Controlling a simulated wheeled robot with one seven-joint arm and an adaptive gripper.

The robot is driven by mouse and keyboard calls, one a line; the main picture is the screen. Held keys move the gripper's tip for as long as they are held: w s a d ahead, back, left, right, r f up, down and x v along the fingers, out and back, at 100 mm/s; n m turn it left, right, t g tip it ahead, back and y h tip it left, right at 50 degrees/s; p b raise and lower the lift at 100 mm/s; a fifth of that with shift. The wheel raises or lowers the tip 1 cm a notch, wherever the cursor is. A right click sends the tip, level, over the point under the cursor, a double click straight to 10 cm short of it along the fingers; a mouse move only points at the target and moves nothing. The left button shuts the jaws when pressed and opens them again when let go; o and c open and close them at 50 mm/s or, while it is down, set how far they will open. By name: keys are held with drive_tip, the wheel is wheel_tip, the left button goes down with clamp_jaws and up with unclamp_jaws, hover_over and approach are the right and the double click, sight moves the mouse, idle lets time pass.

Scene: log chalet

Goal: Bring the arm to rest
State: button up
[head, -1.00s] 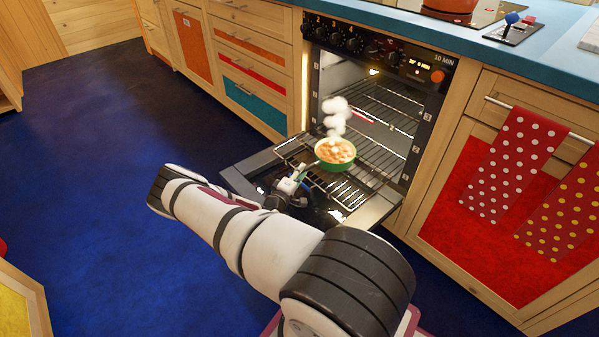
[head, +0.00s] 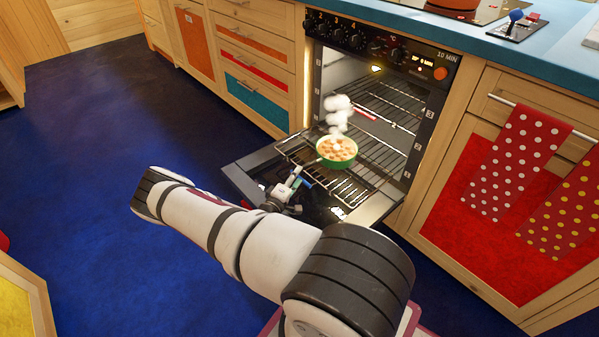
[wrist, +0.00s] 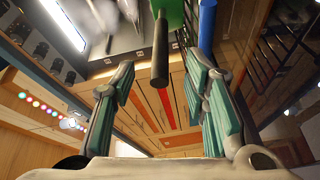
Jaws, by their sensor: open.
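A green pan (head: 337,150) with orange-brown food stands on the pulled-out oven rack, with white steam above it. My gripper (head: 295,183) is just left of and below the pan in the head view, over the lowered oven door (head: 248,178). In the wrist view my gripper (wrist: 164,105) is open, its teal-padded fingers apart with nothing held between them. The pan's dark handle (wrist: 160,55) points toward the gap between the fingers, and the green pan (wrist: 172,10) is cut off at the top. My arm reaches in from the lower middle, bent out to the left.
The oven rack (head: 378,165) sticks out over the door. Drawers (head: 252,65) stand left of the oven. Dotted towels (head: 515,160) hang on the red-fronted cabinet at right. A red pot (head: 455,5) is on the hob. The blue floor (head: 85,130) at left is open.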

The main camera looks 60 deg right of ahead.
drive_tip(key=shift+s+a+r, duration=0.1)
drive_tip(key=shift+s+a, duration=0.05)
drive_tip(key=shift+a, duration=0.65)
drive_tip(key=shift+s+a, duration=0.1)
drive_tip(key=shift+a, duration=0.65)
